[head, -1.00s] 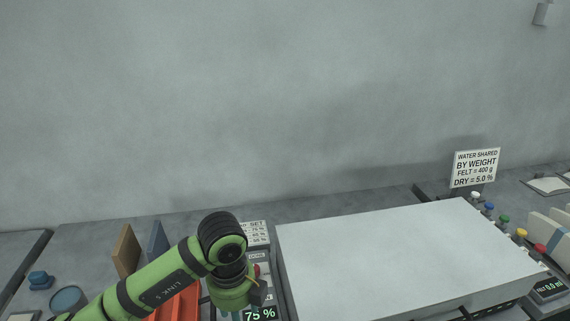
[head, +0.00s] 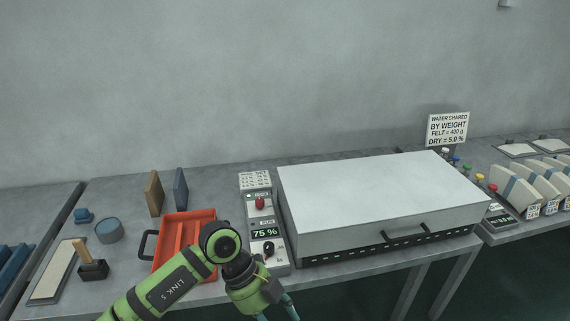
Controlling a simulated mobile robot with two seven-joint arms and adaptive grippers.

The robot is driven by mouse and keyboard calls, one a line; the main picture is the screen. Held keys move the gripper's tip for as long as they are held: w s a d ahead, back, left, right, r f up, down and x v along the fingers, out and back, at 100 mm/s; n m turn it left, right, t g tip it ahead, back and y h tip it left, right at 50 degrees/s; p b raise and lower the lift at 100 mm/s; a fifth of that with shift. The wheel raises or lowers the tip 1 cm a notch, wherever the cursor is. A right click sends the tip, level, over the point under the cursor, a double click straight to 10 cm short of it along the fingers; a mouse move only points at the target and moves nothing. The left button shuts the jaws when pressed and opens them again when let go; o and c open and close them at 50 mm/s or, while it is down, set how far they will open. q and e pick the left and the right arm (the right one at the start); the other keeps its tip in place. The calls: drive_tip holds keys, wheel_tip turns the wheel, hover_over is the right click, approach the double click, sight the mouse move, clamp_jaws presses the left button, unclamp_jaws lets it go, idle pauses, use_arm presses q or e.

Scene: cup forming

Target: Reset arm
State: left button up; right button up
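My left arm, green with black joints, comes in from the lower left in the head view. Its gripper (head: 277,306) points down at the bottom edge, in front of the control panel (head: 265,232). Two teal finger parts show, but their tips are cut off by the frame, so I cannot tell whether it is open or shut. The panel reads 75 % and has a red button and a black knob. My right gripper is not in view.
An orange tray (head: 206,217) stands left of the panel, partly behind my arm. A large white box (head: 380,187) with a front handle stands to the right. A stamp (head: 92,268), a blue round tin (head: 109,231) and two upright boards (head: 154,194) are at left. Felt pieces (head: 530,188) stand far right.

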use_arm(q)
drive_tip(key=w+d+f+n+t+h, duration=0.45)
drive_tip(key=w+d+n+h, duration=0.2)
drive_tip(key=h, duration=0.45)
drive_tip(key=a+f+n+t+y, duration=0.45)
drive_tip(key=a+f+n, duration=0.25)
drive_tip(key=f, duration=0.3)
drive_tip(key=a+f+n+t+y, duration=0.45)
drive_tip(key=a+f+n, duration=0.25)
drive_tip(key=f, duration=0.3)
drive_tip(key=s+a+f+n+g+y+b, duration=0.1)
drive_tip(key=s+a+f+n+g+y, duration=0.15)
drive_tip(key=s+a+f, duration=0.4)
drive_tip(key=s+a+f+n+g+y, duration=0.1)
drive_tip(key=s+a+f+n+y, duration=0.15)
drive_tip(key=s+f, duration=0.75)
drive_tip(key=s+a+f+g+y, duration=0.1)
drive_tip(key=s+a+f+g, duration=0.1)
drive_tip(key=s, duration=0.9)
drive_tip(key=s+a+f+n+g+y, duration=0.1)
drive_tip(key=s+f+g, duration=0.3)
drive_tip(key=s, duration=0.7)
drive_tip(key=shift+a+f+y, duration=0.3)
drive_tip(key=shift+a, duration=0.3)
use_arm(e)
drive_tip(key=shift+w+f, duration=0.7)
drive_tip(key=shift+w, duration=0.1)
use_arm(q)
drive_tip(key=shift+s+n, duration=0.1)
drive_tip(key=shift+n, duration=0.15)
